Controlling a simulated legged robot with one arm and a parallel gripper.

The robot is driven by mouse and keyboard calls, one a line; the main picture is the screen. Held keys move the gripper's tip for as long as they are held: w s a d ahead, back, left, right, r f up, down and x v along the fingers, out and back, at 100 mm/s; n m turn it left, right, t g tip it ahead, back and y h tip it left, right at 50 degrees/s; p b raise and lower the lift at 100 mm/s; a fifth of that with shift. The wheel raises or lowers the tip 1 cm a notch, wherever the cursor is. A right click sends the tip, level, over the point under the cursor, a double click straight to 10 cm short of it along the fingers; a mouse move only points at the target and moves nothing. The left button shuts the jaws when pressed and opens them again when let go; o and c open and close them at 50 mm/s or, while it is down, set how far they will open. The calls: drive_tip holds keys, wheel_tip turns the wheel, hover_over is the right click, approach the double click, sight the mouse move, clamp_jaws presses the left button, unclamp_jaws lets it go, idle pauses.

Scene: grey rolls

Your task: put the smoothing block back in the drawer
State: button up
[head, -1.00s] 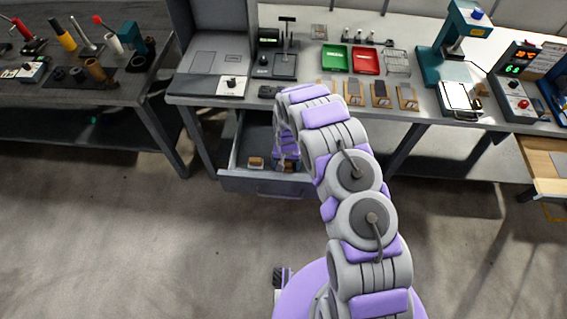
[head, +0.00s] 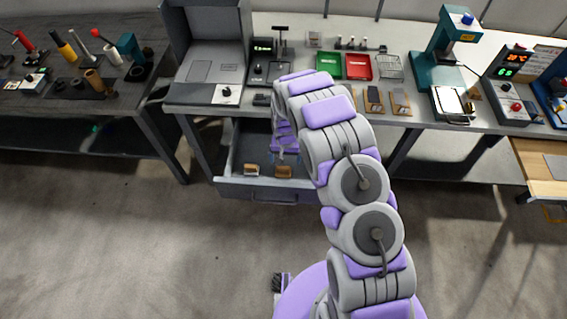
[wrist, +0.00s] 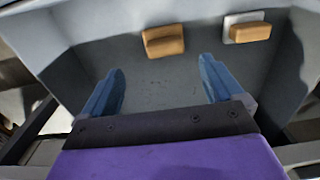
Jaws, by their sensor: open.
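The grey drawer (head: 262,187) is pulled out under the bench. Two small tan blocks lie in it near its front, a left block (head: 251,170) and a right block (head: 283,172); I cannot tell which is the smoothing block. In the wrist view one tan block (wrist: 163,40) lies beyond my fingertips, and another (wrist: 248,32), with a pale part, lies to its right, apart from it. My gripper (wrist: 160,65) is open and empty, its two blue fingers over the bare drawer floor. In the head view my arm partly hides the drawer and the gripper.
The bench top (head: 425,125) above holds a green tray (head: 328,65), a red tray (head: 357,66), several blocks on wooden stands (head: 374,100) and a teal press (head: 450,55). A dark table (head: 120,100) stands at the left. The floor before the drawer is clear.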

drive_tip(key=s+d+r, duration=0.3)
drive_tip(key=s+r, duration=0.1)
drive_tip(key=r, duration=0.5)
drive_tip(key=s+d+r, duration=0.4)
drive_tip(key=r, duration=0.6)
drive_tip(key=s+d+r, duration=0.3)
drive_tip(key=s+r, duration=0.1)
drive_tip(key=r, duration=0.5)
drive_tip(key=s+d+r, duration=0.1)
drive_tip(key=s+r, duration=0.2)
drive_tip(key=s, duration=0.6)
drive_tip(key=s+d+r+g, duration=0.1)
drive_tip(key=s+r, duration=0.3)
drive_tip(key=s, duration=0.5)
drive_tip(key=s+d+r, duration=0.3)
drive_tip(key=s+r, duration=0.1)
drive_tip(key=s, duration=0.6)
drive_tip(key=shift+d+g, duration=0.25)
drive_tip(key=shift+g, duration=0.15)
drive_tip(key=shift+r, duration=0.1)
